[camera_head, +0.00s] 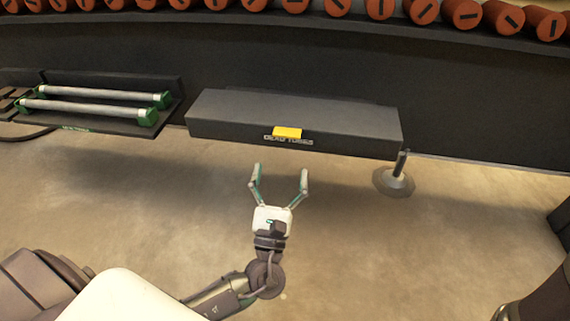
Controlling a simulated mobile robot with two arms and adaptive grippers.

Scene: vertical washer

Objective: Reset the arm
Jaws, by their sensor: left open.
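My left gripper (279,184) is open and empty in the lower middle of the head view. Its two fingers point up the picture, toward the front of a dark box (240,108) marked with small lettering that I read as "Dead Tubes". The fingertips show apart from the box, just below its front edge in the picture. My left arm comes in from the lower left. At the lower right edge a dark piece shows that may be part of my right arm; no right gripper fingers show.
A yellow block (288,132) sits at the box's front edge. A rack on the left holds two grey tubes (95,93) with green ends. A round metal foot (394,181) stands right of the box. Red cylinders (380,8) line the top. The floor (450,240) is clear.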

